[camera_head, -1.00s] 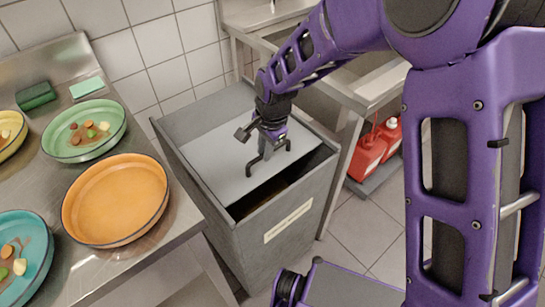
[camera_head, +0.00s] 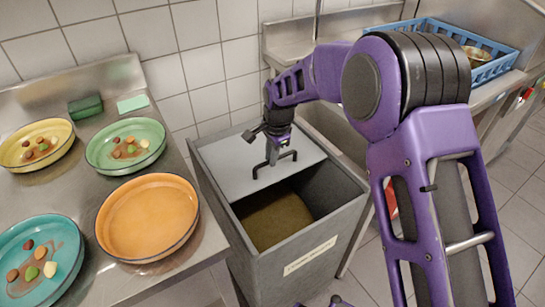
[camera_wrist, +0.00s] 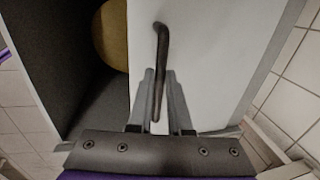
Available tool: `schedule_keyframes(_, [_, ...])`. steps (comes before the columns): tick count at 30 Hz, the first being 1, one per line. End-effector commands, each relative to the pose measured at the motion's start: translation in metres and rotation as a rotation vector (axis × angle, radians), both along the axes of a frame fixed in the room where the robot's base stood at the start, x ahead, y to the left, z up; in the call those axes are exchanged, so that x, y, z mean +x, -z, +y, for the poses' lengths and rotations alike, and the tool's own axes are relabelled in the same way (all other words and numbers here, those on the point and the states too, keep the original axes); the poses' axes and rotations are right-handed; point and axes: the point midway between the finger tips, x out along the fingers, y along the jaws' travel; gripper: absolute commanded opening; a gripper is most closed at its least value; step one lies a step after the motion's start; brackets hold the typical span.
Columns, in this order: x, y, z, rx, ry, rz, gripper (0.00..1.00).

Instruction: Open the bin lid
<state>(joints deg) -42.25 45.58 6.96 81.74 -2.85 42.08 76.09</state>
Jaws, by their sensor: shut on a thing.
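The bin (camera_head: 318,234) is a grey box with a label on its front, standing between the counter and the sink. Its pale grey lid (camera_head: 225,167) lies slid toward the back, and the front part of the bin is uncovered, showing a brownish surface inside. My gripper (camera_head: 272,160) is above the lid, shut on its dark bar handle (camera_head: 288,156). In the wrist view the fingers (camera_wrist: 159,98) sit on both sides of the handle (camera_wrist: 161,45), with the pale lid (camera_wrist: 210,60) beneath and the dark opening to the left.
The steel counter (camera_head: 75,175) on the left holds an orange bowl (camera_head: 148,215), yellow (camera_head: 36,142), green (camera_head: 126,146) and teal (camera_head: 40,262) dishes with scraps, and sponges. A blue crate (camera_head: 440,36) stands at the back right. A tiled wall is behind the bin.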

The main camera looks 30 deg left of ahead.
Motion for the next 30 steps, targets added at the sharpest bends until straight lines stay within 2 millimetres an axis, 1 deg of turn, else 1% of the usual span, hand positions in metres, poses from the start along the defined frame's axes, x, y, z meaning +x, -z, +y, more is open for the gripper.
schedule_keyframes(2, [0.000,-0.001,0.001,0.002,0.000,-0.001,0.00])
schedule_keyframes(3, [0.000,-0.001,0.001,0.002,0.000,-0.001,0.22])
schedule_keyframes(7, [0.000,-0.001,0.000,0.001,0.000,0.000,0.46])
schedule_keyframes(16, [0.000,-0.001,0.000,0.001,0.000,0.000,0.47])
schedule_keyframes(20, [-0.001,-0.011,-0.002,0.001,0.000,-0.002,0.47])
schedule_keyframes(23, [-0.002,-0.028,-0.004,0.002,0.000,-0.003,0.47])
schedule_keyframes(30, [-0.007,-0.085,-0.014,0.004,0.000,-0.004,0.47])
